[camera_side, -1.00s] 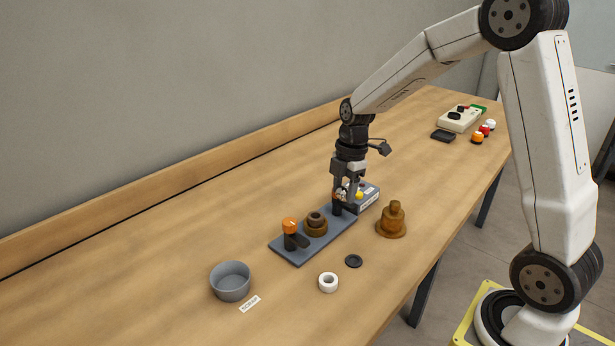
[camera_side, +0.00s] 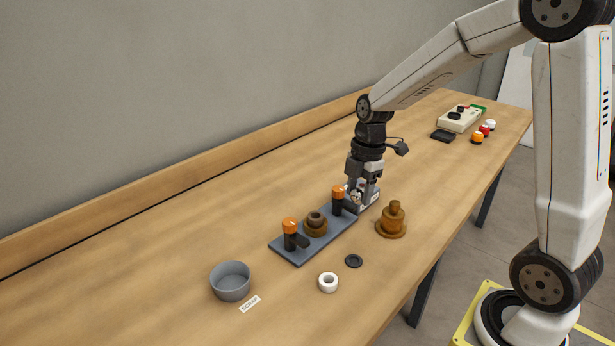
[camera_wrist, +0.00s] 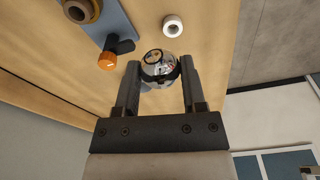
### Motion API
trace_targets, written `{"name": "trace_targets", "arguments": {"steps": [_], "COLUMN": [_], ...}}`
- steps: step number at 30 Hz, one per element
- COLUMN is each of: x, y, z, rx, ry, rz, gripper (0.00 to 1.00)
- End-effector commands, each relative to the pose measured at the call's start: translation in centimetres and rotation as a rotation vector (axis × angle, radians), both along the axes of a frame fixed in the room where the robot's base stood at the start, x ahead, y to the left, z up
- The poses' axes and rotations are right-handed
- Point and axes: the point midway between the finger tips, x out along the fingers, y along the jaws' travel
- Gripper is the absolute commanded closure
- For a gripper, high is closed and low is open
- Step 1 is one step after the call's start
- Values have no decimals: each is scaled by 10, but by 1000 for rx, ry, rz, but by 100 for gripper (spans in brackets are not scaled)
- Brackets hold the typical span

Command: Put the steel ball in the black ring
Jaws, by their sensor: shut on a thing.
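The ball also shows small at the fingertips in the side view (camera_side: 356,194). The black ring (camera_side: 353,261) lies flat on the table, in front of the plate and well apart from my gripper. I cannot make it out in the wrist view.
The plate (camera_side: 290,256) carries two orange-topped clamps (camera_side: 290,227) and a brown round part (camera_side: 316,226). A white ring (camera_side: 328,282), a brass stepped part (camera_side: 391,220) and a grey bowl (camera_side: 231,283) stand around it. The table's front edge is clear.

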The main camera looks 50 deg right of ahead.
Motion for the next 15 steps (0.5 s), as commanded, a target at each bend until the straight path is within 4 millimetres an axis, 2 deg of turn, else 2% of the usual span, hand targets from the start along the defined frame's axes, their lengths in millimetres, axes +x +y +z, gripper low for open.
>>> {"name": "trace_targets", "arguments": {"steps": [8, 15], "x": [1, 2], "y": [0, -2], "z": [-2, -25], "rx": [0, 1], "ry": [0, 6], "rz": [0, 1], "gripper": [100, 100]}}
